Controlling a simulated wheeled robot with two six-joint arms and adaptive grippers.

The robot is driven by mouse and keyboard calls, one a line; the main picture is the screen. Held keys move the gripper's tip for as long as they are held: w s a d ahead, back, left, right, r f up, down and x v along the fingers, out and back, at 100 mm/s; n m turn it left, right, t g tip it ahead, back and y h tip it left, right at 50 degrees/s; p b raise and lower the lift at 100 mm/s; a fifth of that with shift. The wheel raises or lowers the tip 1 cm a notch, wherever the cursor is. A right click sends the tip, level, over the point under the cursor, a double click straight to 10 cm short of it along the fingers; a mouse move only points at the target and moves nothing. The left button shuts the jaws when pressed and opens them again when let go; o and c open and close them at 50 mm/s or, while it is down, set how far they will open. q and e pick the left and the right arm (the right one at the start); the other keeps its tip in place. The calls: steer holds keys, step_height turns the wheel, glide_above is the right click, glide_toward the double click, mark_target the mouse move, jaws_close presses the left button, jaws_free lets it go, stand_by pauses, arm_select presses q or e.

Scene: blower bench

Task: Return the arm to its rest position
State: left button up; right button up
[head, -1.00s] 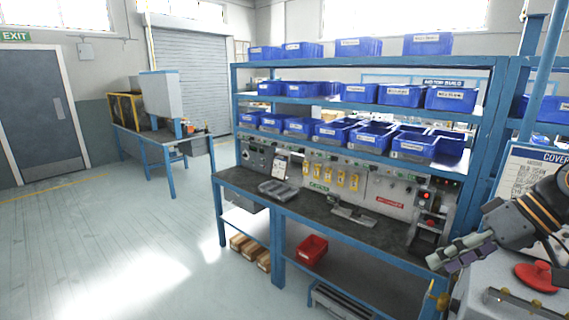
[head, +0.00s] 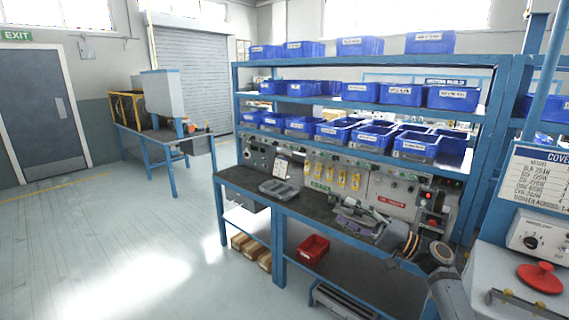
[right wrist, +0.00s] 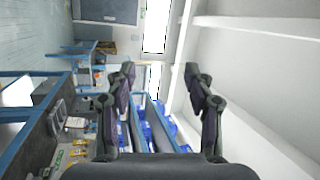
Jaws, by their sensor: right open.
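My right arm comes in from the lower right in the head view. Its gripper (head: 352,216) is over the right part of the dark bench top (head: 232,178), in front of the grey back panel. In the right wrist view the two fingers of this gripper (right wrist: 164,88) stand wide apart with nothing between them. The bench and the blue bins lie beyond the fingers there. My left gripper is in neither view.
A blue shelf rack (head: 236,100) with several blue bins (head: 415,146) rises behind the bench. A grey tray (head: 279,191) lies on the bench. A red bin (head: 312,249) is on the lower shelf. A red knob (head: 540,277) is at the right. The floor at left is clear.

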steer(key=w+d+f+m+t+h, duration=0.1)
steer(key=w+d+f+t+h, duration=0.3)
steer(key=w+d+f+h, duration=0.6)
steer(key=w+d+r+n+t+h, duration=0.2)
steer(key=d+r+n+t+h, duration=0.35)
steer(key=d+h, duration=0.6)
steer(key=s+f+g, duration=0.3)
steer(key=f, duration=1)
steer(key=s+f+g, duration=0.2)
steer(key=s+f, duration=0.1)
steer(key=f, duration=1.1)
steer(key=s+a+f+g, duration=0.2)
steer(key=s+f+g, duration=0.2)
steer(key=s+f, duration=1)
steer(key=s+a+f+g, duration=0.2)
steer(key=s+f+g, duration=0.1)
steer(key=s+f, duration=1.05)
steer(key=s+a+f+g, duration=0.2)
steer(key=s+f, duration=0.3)
steer(key=s, duration=0.6)
steer(key=s+a+f+g+y, duration=0.1)
steer(key=s+f, duration=0.4)
steer(key=s, duration=0.6)
steer(key=s+a+f+g+y, duration=0.1)
steer(key=s+a+f+g, duration=0.2)
steer(key=s, duration=0.8)
step_height(320, 180, down, 2)
steer(key=shift+a+f+m, duration=0.15)
steer(key=shift+f+m, duration=0.05)
steer(key=shift+m, duration=0.15)
